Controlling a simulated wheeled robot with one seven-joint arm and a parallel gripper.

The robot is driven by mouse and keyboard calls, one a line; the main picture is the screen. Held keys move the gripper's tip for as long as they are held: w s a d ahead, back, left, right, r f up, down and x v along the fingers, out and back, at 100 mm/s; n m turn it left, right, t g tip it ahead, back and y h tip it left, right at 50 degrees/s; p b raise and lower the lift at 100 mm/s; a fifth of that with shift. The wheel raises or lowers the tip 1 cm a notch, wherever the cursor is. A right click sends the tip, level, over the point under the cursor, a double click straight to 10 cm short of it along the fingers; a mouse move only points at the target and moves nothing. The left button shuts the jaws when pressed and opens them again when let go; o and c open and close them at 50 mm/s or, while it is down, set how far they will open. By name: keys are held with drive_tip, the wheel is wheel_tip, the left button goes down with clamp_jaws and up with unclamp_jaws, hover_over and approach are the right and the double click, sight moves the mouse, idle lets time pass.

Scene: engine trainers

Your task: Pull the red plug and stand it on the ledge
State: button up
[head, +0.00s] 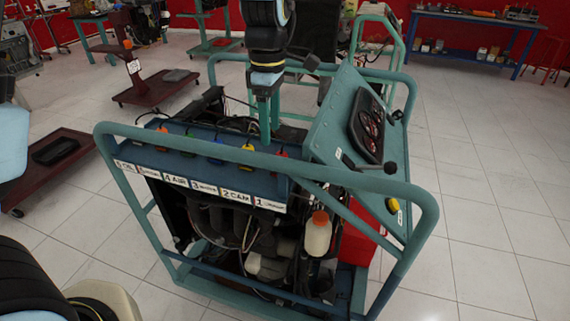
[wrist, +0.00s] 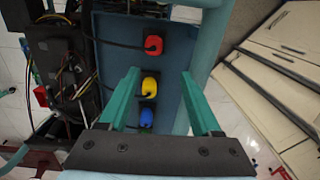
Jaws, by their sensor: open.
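The red plug (head: 282,154) sits in a dark socket at the right end of a row of coloured plugs on the blue ledge (head: 262,178) of the engine trainer. It also shows in the wrist view (wrist: 153,45), upper middle, with a black cable running left. My gripper (head: 266,135) is open and empty, its green fingers pointing down over the row near the red plug. In the wrist view the fingertips (wrist: 160,72) are apart, with the yellow plug (wrist: 150,87) in view between them and the red plug beyond the tips.
A blue plug (wrist: 146,117) is in the row beside the yellow one. A teal tube frame (head: 300,165) runs along the ledge's front. A tilted gauge panel (head: 345,125) stands just right of my gripper. Engine parts and wires lie below and behind.

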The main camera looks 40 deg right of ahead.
sight(282, 153)
drive_tip(key=shift+s+d, duration=0.3)
drive_tip(key=shift+d, duration=0.2)
drive_tip(key=shift+s+d, duration=0.25)
drive_tip(key=shift+d, duration=0.25)
drive_tip(key=shift+f, duration=0.2)
wheel_tip(282, 153, down, 9)
drive_tip(key=b, duration=0.6)
drive_tip(key=shift+r, duration=0.15)
drive_tip(key=shift+p, duration=0.4)
idle(0.5)
clamp_jaws()
idle(0.5)
